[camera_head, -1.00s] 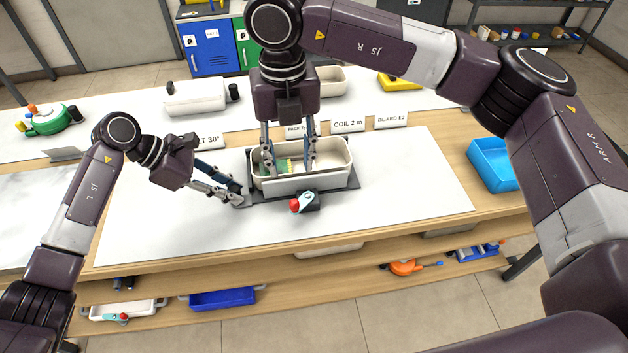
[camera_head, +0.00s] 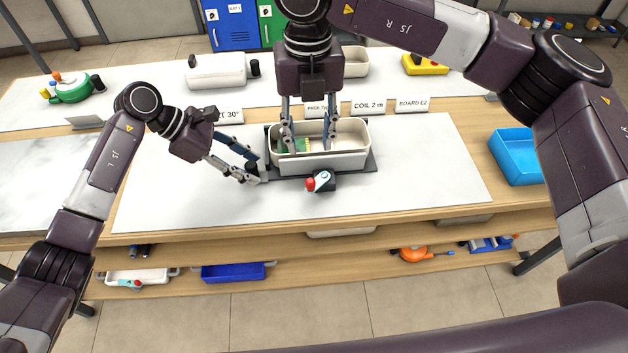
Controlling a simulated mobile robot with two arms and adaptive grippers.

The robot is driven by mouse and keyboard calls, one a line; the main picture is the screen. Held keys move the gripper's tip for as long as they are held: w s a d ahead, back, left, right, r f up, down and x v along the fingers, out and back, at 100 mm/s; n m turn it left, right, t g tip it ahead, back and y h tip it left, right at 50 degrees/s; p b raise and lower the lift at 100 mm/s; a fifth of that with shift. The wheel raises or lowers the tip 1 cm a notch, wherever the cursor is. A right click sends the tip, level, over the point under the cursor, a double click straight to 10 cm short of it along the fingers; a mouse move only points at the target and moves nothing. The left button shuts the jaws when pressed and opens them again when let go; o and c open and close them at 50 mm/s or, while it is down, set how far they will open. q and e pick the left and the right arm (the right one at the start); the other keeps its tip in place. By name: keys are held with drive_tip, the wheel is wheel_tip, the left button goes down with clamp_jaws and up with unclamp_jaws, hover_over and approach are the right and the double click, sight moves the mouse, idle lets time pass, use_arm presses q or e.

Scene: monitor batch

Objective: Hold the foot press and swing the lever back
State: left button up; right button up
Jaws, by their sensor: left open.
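A dark base plate (camera_head: 370,163) lies under a cream bin (camera_head: 345,161) on the white mat. A lever with a red knob and pale arm (camera_head: 322,179) sits on a small black block at the plate's front edge. A small grey upright piece (camera_head: 264,170) stands at the plate's left edge; I cannot tell whether it is the foot press. My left gripper (camera_head: 254,173) is open beside this piece, low over the mat; contact is unclear. My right gripper (camera_head: 308,148) has its fingers apart, reaching into the bin by a green board (camera_head: 293,146) with yellow parts.
Label cards (camera_head: 367,107) stand behind the bin. A blue tray (camera_head: 518,155) is at the table's right. A white box (camera_head: 216,71) and a green rounded item (camera_head: 73,90) are on the back table. The mat is clear right of the plate and in front.

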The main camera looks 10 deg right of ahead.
use_arm(q)
drive_tip(key=v, duration=1.2)
drive_tip(key=shift+f, duration=0.1)
